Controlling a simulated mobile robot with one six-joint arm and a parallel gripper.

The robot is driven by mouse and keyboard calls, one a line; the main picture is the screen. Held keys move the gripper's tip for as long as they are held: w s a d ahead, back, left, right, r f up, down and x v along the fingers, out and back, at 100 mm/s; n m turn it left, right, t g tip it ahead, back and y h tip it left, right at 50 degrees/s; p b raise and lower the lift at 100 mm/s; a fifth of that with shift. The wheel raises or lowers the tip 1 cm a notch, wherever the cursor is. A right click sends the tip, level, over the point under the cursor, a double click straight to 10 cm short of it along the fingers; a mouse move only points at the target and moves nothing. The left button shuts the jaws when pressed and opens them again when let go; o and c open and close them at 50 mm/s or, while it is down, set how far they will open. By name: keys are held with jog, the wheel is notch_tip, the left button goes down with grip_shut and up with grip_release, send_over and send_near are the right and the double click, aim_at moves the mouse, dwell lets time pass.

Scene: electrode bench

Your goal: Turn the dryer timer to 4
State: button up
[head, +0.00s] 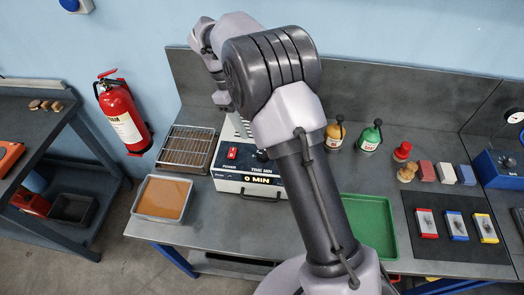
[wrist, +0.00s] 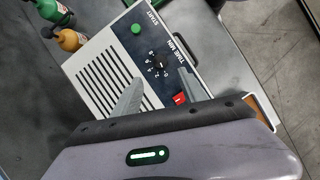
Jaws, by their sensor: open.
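The dryer (head: 250,185) is a white and dark box on the bench, partly hidden behind my arm in the head view. In the wrist view, the dryer's panel (wrist: 150,40) shows a black timer knob (wrist: 162,64) with a numbered scale, a green START button (wrist: 136,28) and a red power switch (wrist: 179,98). My gripper (wrist: 160,84) is open and empty, its two fingers apart above the panel near the knob. Whether a finger touches the panel is unclear. The gripper's fingers are hidden in the head view.
A wire rack (head: 187,150) and a tray of orange-brown liquid (head: 163,198) stand left of the dryer. A green tray (head: 373,222) lies to the right. Orange (head: 334,136) and green (head: 369,138) bottles stand behind it. A fire extinguisher (head: 123,115) hangs on the wall.

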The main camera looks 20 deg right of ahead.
jog(key=b+x, duration=0.2)
jog(key=x, duration=0.9)
grip_shut()
